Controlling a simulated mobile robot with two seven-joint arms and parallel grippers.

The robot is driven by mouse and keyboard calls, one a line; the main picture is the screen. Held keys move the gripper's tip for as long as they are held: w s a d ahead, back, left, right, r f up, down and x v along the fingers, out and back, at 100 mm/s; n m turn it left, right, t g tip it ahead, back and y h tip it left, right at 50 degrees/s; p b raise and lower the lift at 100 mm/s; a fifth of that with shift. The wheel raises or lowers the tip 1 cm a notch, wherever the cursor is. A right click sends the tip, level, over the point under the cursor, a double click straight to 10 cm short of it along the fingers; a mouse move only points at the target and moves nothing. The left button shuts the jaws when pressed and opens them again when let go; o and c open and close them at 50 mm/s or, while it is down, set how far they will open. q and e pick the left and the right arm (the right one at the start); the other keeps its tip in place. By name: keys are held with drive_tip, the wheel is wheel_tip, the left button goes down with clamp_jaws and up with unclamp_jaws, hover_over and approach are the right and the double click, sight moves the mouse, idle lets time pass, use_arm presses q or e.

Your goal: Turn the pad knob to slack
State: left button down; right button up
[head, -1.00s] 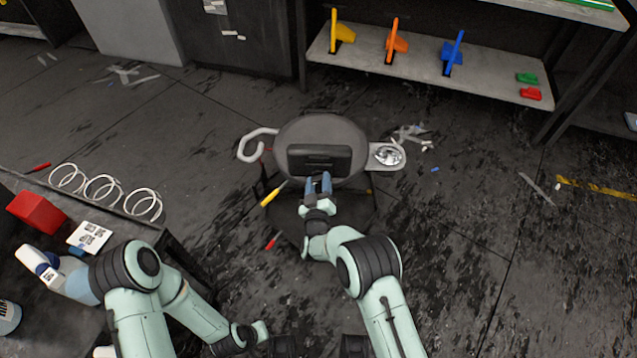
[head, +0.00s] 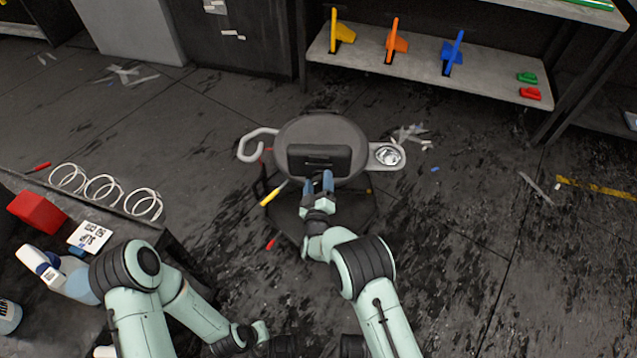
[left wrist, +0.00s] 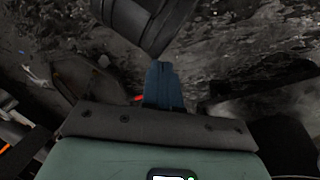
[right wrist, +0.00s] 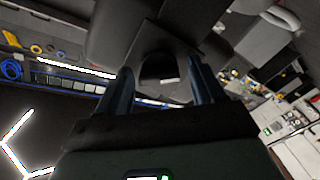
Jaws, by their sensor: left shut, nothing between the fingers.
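A round grey seat (head: 345,131) stands on the floor ahead, with a black rectangular pad (head: 319,160) on its near side. My right gripper (head: 319,182) reaches up to the near edge of the pad in the head view. In the right wrist view its blue fingers (right wrist: 160,80) are apart, with a dark rounded knob (right wrist: 158,68) with a small pale mark between and beyond them. Clear gaps show beside the knob, and I cannot tell contact. My left gripper (left wrist: 163,82) is shut and empty in the left wrist view, with dark floor behind it.
A hook (head: 252,146) and a small tray with a shiny dish (head: 388,154) stick out from the seat's sides. A bench with a red box (head: 38,212), white rings and bottles is at left. A shelf (head: 410,72) with coloured tools stands behind.

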drive_tip(key=shift+s, duration=0.1)
use_arm(q)
drive_tip(key=shift+g+h, duration=0.3)
drive_tip(key=shift+g, duration=0.4)
drive_tip(key=s+r+p, duration=0.1)
drive_tip(key=s+d+r, duration=0.1)
drive_tip(key=s+d+r+p, duration=0.1)
drive_tip(key=s, duration=0.1)
drive_tip(key=shift+r+p, duration=0.1)
drive_tip(key=shift+p, duration=0.25)
use_arm(e)
drive_tip(key=s, duration=1.3)
drive_tip(key=shift+a, duration=0.25)
drive_tip(key=shift+s, duration=0.1)
